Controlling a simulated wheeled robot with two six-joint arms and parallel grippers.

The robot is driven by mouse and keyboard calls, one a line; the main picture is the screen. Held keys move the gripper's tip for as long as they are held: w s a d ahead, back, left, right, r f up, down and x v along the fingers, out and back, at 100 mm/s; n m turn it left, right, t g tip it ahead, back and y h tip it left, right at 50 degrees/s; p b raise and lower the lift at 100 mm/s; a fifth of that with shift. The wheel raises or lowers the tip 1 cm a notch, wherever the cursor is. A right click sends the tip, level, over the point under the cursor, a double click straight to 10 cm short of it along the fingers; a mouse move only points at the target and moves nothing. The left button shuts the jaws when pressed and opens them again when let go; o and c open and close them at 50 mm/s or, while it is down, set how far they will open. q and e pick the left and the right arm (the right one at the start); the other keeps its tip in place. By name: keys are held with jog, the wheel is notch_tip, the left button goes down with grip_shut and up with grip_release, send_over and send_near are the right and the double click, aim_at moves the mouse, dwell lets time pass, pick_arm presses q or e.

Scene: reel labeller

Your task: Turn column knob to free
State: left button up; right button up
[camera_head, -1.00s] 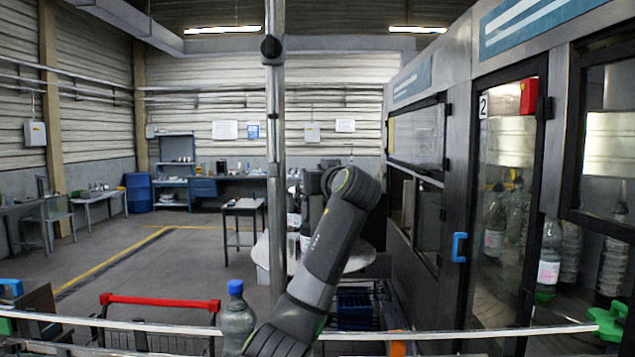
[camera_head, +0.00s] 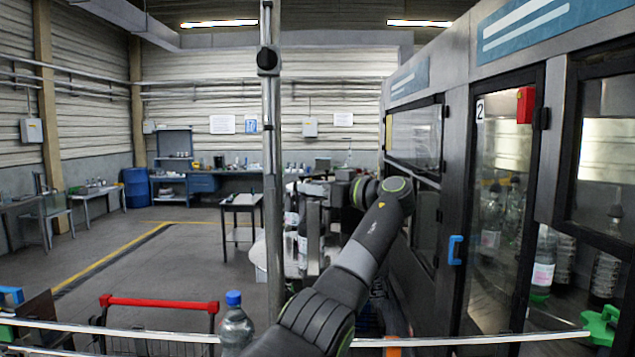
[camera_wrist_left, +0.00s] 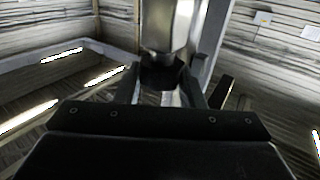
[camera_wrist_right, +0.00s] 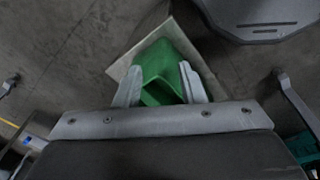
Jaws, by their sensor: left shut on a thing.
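In the left wrist view my left gripper (camera_wrist_left: 164,88) is shut on a dark knob (camera_wrist_left: 163,72) below a bright metal column (camera_wrist_left: 168,25). The knob is partly hidden between the fingers, and its setting cannot be read. My right gripper (camera_wrist_right: 162,88) shows only in the right wrist view. Its fingers lie on both sides of a green block-like thing (camera_wrist_right: 160,65) with a grey plate; I cannot tell whether they grip it.
A rail crosses the near edge. A blue-capped bottle (camera_head: 235,325) and a red-handled cart (camera_head: 158,303) are near left. A glass-doored machine (camera_head: 500,200) lines the right. Floor at left is clear.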

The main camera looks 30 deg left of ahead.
pick_arm(q)
jog(key=shift+a+f+g, duration=0.1)
jog(key=shift+f+g, duration=0.1)
jog(key=shift+g, duration=0.1)
jog(key=o, duration=0.9)
jog(key=shift+a, duration=0.25)
jog(key=shift+o, duration=0.3)
jog(key=shift+a+f, duration=0.1)
jog(key=shift+a, duration=0.15)
jog(key=shift+d, duration=0.65)
jog(key=d+b, duration=0.1)
jog(key=d, duration=1.5)
jog(key=shift+b, duration=0.35)
